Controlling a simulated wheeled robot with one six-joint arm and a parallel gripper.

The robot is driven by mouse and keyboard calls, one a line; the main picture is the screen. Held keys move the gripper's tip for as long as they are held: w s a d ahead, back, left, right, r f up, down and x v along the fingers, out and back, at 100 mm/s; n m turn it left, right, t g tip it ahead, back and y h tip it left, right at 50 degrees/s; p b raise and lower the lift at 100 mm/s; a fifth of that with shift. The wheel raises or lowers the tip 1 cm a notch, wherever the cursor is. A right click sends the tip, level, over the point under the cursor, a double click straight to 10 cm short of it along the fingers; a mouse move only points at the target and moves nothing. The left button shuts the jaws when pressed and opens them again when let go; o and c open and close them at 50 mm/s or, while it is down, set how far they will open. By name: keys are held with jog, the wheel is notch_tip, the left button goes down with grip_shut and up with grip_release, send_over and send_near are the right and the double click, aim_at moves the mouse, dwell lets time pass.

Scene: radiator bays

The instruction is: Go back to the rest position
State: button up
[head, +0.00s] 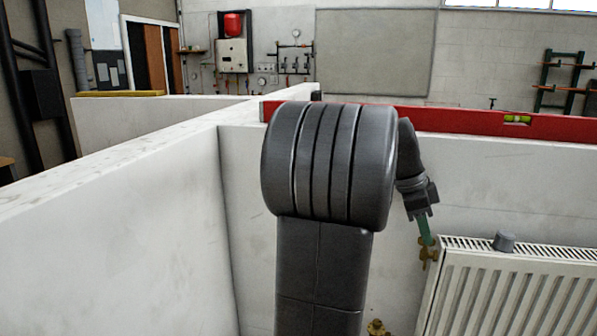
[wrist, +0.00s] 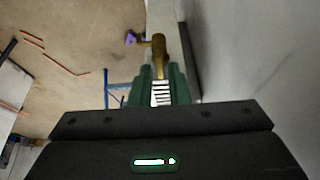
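My gripper (head: 425,240) has green fingers and points down at the left end of the white radiator (head: 515,295). Its tips are close to a brass valve (head: 428,254) beside the radiator's top left corner. In the wrist view my gripper (wrist: 161,76) has its two fingers apart, with the brass fitting (wrist: 158,52) just ahead between the tips. The radiator's top grille (wrist: 160,94) shows between the fingers. I cannot tell whether a finger touches the valve. My dark arm hides part of the wall in the head view.
A red spirit level (head: 470,120) lies along the top of the white partition wall (head: 330,190). Another wall (head: 110,180) runs along the left. A grey cap-like piece (head: 504,241) sits on the radiator. A second brass fitting (head: 377,327) is low down. Copper pipes (wrist: 65,65) lie on the floor.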

jog(key=shift+d+f, duration=0.2)
jog(key=shift+f, duration=0.25)
jog(key=n+t, duration=0.1)
jog(key=n, duration=0.1)
jog(key=shift+s+n+b, duration=0.15)
jog(key=shift+n+b, duration=0.15)
jog(key=shift+n, duration=0.1)
jog(key=shift+r+n+t, duration=0.1)
jog(key=shift+n+t, duration=0.5)
jog(key=shift+n, duration=0.8)
